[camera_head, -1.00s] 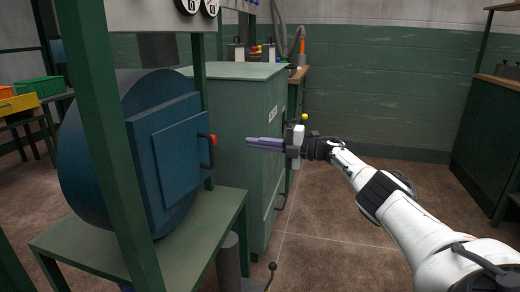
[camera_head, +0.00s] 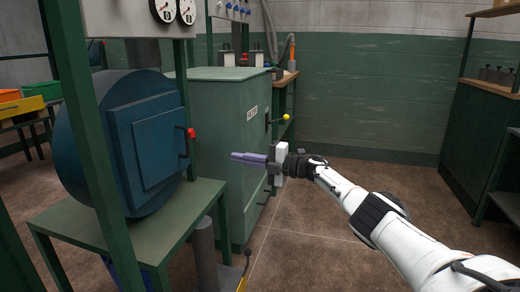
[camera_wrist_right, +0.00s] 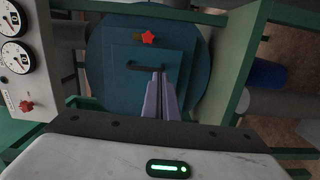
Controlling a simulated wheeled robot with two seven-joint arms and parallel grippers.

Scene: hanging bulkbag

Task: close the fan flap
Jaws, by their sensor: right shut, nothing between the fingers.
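The fan flap (camera_head: 158,148) is a blue square panel on the front of a round blue fan housing (camera_head: 85,150). It looks close against the square frame behind it; I cannot tell whether it is fully shut. It has a black bar handle (camera_head: 184,143) and a red knob (camera_head: 192,133). My right gripper (camera_head: 234,157), with purple fingers shut and empty, points left at the flap, apart from it in the head view. In the right wrist view the fingertips (camera_wrist_right: 163,74) overlap the right end of the handle (camera_wrist_right: 147,66), below the red knob (camera_wrist_right: 148,38). My left gripper is out of view.
Green frame posts (camera_head: 92,140) and a green table (camera_head: 130,230) surround the fan. Gauges (camera_head: 175,10) hang above. The floor (camera_head: 310,225) at centre right is clear.

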